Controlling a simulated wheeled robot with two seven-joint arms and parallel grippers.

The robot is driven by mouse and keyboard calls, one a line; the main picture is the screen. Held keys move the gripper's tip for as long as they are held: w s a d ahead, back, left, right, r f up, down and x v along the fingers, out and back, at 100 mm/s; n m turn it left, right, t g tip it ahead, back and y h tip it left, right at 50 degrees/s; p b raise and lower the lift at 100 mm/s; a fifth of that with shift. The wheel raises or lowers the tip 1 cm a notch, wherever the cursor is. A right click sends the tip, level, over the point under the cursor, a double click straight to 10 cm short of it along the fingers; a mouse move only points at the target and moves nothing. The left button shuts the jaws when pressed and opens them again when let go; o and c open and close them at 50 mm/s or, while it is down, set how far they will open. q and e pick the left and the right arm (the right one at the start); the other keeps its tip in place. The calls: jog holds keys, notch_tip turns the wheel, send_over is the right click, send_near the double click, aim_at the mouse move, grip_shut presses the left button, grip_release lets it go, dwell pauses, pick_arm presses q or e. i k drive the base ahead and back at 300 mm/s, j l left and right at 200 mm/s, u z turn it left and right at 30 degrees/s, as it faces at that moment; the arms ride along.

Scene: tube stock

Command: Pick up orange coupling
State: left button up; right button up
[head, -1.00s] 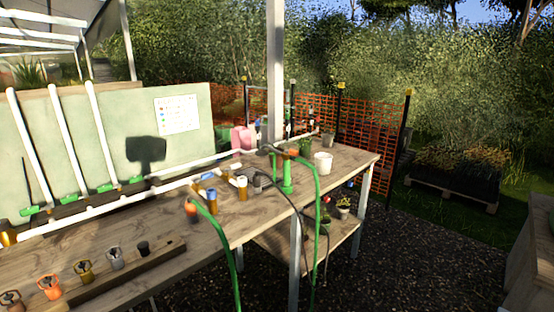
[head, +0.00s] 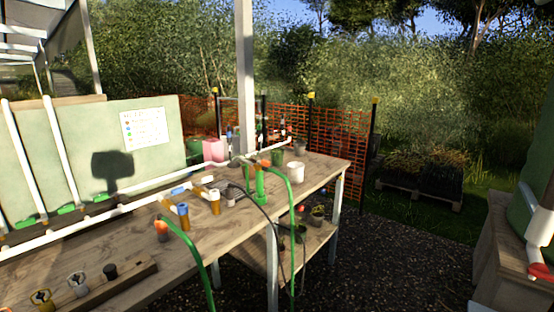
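An orange fitting (head: 161,228) sits at the end of a green hose on the wooden bench, near its front edge. I cannot tell whether it is the orange coupling. A wooden rack (head: 131,280) at the bottom left holds a gold coupling (head: 41,299), a grey coupling (head: 77,283) and a black coupling (head: 110,271). The orange coupling seen earlier in this rack is outside the picture now. Neither of my grippers is in view.
The bench (head: 140,256) carries white pipes, blue and amber fittings, a green stand (head: 259,184) and a white pot (head: 295,172). Green hoses hang over its front edge. At right stands another wooden table (head: 494,262). Dark gravel (head: 400,265) between them is clear.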

aim_at(161, 227)
jog(key=i+l+u, duration=0.2)
jog(key=i+u, duration=0.2)
jog(key=i+l+u, duration=1.1)
jog(key=l+u, duration=0.15)
jog(key=l, duration=0.15)
